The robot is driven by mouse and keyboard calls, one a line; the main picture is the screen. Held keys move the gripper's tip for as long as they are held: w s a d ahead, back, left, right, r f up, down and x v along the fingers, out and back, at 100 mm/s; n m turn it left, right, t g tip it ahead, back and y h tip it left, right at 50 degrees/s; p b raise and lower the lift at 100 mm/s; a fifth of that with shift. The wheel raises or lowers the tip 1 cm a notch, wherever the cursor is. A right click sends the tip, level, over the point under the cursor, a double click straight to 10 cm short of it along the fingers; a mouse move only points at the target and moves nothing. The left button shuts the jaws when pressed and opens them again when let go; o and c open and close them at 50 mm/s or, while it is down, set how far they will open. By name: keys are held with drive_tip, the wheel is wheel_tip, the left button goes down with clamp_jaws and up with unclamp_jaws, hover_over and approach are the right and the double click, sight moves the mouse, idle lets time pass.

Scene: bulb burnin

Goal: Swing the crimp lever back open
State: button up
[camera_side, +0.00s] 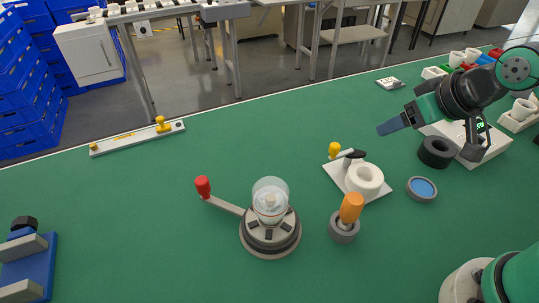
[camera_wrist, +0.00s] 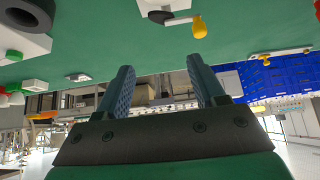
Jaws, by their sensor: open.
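A lever with a red knob (camera_side: 203,187) sticks out to the upper left from a round grey and dark base (camera_side: 270,238). A clear dome or glass (camera_side: 270,196) stands upright on that base. I take this as the crimp lever, though no label shows. My gripper (camera_side: 392,125) is at the upper right, above the table and well away from the red knob. In the wrist view my gripper (camera_wrist: 160,68) has its two blue fingers apart with nothing between them. The red lever is not in the wrist view.
A white plate (camera_side: 374,197) carries a white ring and a yellow-knobbed part. An orange-handled tool (camera_side: 351,207), blue-topped disc (camera_side: 422,188) and black ring (camera_side: 436,151) stand nearby. A pale bar (camera_side: 130,141) lies at the left. Green table around the red knob is clear.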

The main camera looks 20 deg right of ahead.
drive_tip(key=w+a+r+n+g+y, duration=0.1)
drive_tip(key=w+a+r+n+g, duration=0.1)
drive_tip(key=w+a+r, duration=0.25)
drive_tip(key=n+g, duration=0.4)
drive_tip(key=g, duration=0.1)
hover_over(201, 180)
drive_tip(key=shift+h, duration=0.4)
drive_tip(key=f, duration=0.8)
drive_tip(key=shift+w+d+f, duration=0.1)
drive_tip(key=shift+d+f, duration=0.15)
drive_tip(key=shift+f, duration=0.05)
drive_tip(key=shift+a+f, duration=0.2)
drive_tip(key=shift+f, duration=2.8)
clamp_jaws()
